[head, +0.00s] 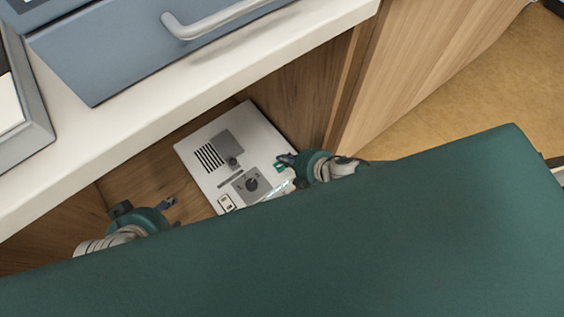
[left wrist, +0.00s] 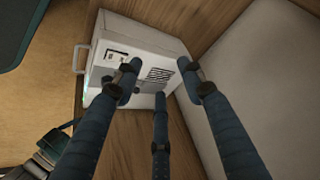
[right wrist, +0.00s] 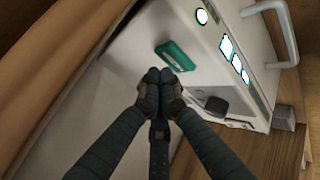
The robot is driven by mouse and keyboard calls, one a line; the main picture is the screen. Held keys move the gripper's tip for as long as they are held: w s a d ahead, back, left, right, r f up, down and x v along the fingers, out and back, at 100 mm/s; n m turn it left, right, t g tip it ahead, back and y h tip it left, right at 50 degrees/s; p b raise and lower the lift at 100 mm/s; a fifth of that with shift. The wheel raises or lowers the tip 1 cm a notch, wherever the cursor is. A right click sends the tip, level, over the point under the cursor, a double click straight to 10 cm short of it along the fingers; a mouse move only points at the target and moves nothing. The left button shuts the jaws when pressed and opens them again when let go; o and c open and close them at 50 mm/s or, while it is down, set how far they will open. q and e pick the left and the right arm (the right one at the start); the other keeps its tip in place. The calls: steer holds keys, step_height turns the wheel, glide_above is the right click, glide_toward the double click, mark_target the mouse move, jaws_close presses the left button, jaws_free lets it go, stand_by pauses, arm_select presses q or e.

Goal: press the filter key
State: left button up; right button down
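A white box-shaped machine (head: 264,132) with a grey dial, a slotted vent and a rocker switch stands in a wooden recess. In the right wrist view, a raised teal rectangular key (right wrist: 178,56) sits on its pale panel; no label is readable. In the head view a bit of teal (head: 280,168) shows at my right gripper (head: 286,160). My right gripper's fingertips are together, empty, and close to the teal key; contact cannot be told. My left gripper (head: 172,212) is open and empty, left of the machine, which its wrist view also shows (left wrist: 170,45).
A white counter edge (head: 130,120) with a blue-grey drawer unit (head: 120,50) above it overhangs the recess. A large dark green surface (head: 400,230) fills the foreground. Wooden walls (head: 300,85) enclose the machine. The machine has a side handle (right wrist: 285,40) and several lit displays.

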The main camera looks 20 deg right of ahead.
arm_select(q)
steer(key=shift+s+a+f+g, duration=0.15)
steer(key=shift+s+f+g, duration=0.1)
steer(key=shift+s, duration=0.35)
steer(key=shift+s+a+f+g, duration=0.15)
steer(key=shift+s+g, duration=0.1)
steer(key=shift+s, duration=0.3)
arm_select(e)
steer(key=shift+r, duration=0.1)
steer(key=shift+r+p, duration=0.3)
steer(key=shift+p, duration=0.1)
steer(key=shift+r+p, duration=0.35)
steer(key=shift+p, duration=0.05)
steer(key=shift+r+p, duration=0.8)
steer(key=shift+p, duration=0.05)
steer(key=shift+r+p, duration=0.8)
steer(key=shift+p, duration=0.1)
arm_select(q)
step_height(320, 180, down, 9)
steer(key=s+g, duration=0.1)
steer(key=shift+s+g+y+p, duration=0.2)
steer(key=shift+g+y+p, duration=0.1)
steer(key=shift+g, duration=0.1)
arm_select(e)
steer(key=shift+r, duration=0.25)
arm_select(q)
steer(key=shift+a, duration=0.1)
